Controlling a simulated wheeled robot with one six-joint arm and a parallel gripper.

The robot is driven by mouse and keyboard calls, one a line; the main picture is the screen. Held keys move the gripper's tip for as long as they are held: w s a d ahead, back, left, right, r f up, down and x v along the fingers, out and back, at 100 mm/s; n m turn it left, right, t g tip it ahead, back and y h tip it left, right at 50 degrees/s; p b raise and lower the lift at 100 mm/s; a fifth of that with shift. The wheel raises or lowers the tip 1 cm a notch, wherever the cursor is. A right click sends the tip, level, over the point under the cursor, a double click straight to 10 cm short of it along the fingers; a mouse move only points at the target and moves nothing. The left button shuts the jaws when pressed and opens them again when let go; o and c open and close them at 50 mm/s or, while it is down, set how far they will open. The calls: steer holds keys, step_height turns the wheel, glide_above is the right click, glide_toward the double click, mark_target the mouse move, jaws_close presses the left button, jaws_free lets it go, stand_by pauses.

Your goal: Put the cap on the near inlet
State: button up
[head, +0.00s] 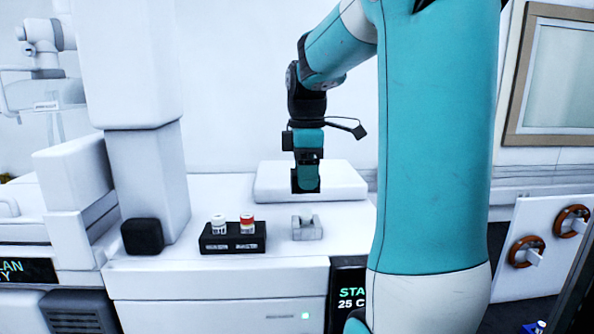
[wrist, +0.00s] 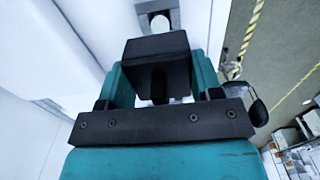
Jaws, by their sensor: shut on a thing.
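My gripper (head: 306,184) hangs above the white bench top, in front of the low white slab. In the wrist view its teal fingers are shut on a dark block (wrist: 158,62), which I take to be the cap. In the head view only a dark part of it shows between the fingers. A small grey notched fitting (head: 307,229) stands on the bench below and nearer than the gripper. A grey part with a round pale middle (wrist: 159,18) shows beyond the block in the wrist view. I cannot tell for certain which part is the near inlet.
A black rack (head: 233,244) holds a white-capped vial (head: 218,223) and a red-capped vial (head: 247,222) left of the grey fitting. A black cube (head: 142,237) sits by the white column (head: 150,170). The white slab (head: 335,185) lies behind the gripper.

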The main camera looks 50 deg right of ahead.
mark_target(308, 210)
step_height(308, 210, down, 5)
steer(key=b, duration=0.4)
steer(key=shift+f+b, duration=0.1)
steer(key=shift+b, duration=0.3)
steer(key=shift+f+b, duration=0.45)
steer(key=shift+f, duration=0.4)
steer(key=shift+s+d+r+p, duration=0.1)
steer(key=shift+p, duration=0.25)
steer(key=shift+f, duration=0.2)
stand_by(1.4)
steer(key=o, duration=1.3)
steer(key=shift+c, duration=0.2)
